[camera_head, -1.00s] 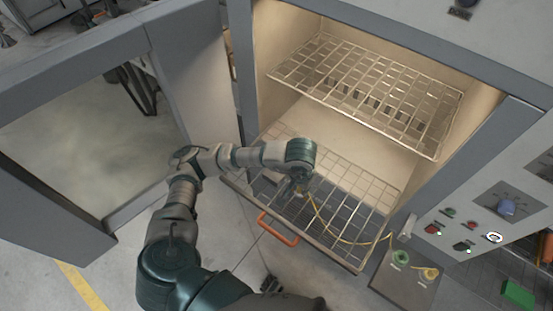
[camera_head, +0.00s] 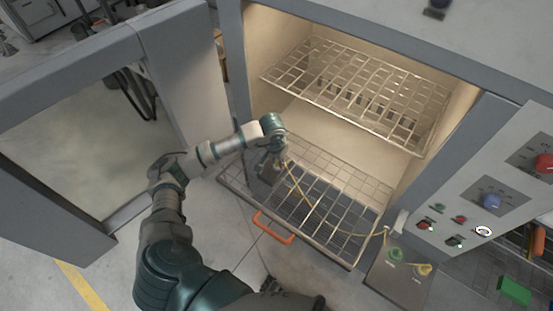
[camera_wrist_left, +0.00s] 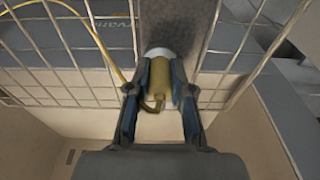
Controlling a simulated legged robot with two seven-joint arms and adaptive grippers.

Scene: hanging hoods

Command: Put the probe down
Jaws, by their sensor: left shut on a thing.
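The probe (camera_wrist_left: 158,80) is a short brass-coloured cylinder with a pale end, and a yellow cable comes off its near end. My left gripper (camera_wrist_left: 159,75) is shut on it, one finger on each side. In the head view my left gripper (camera_head: 272,168) is over the left part of the lower wire rack (camera_head: 335,212), which is pulled partly out of the open oven. The probe is too small to make out there. In the wrist view rack bars lie close around the probe; I cannot tell whether it touches them. My right gripper is not in view.
The yellow cable (camera_head: 308,198) runs across the lower rack to a small socket panel (camera_head: 402,278) at right. The upper rack (camera_head: 355,92) sits above inside the oven. The open door (camera_head: 185,85) stands at left. An orange handle (camera_head: 273,227) lies at the lower rack's front.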

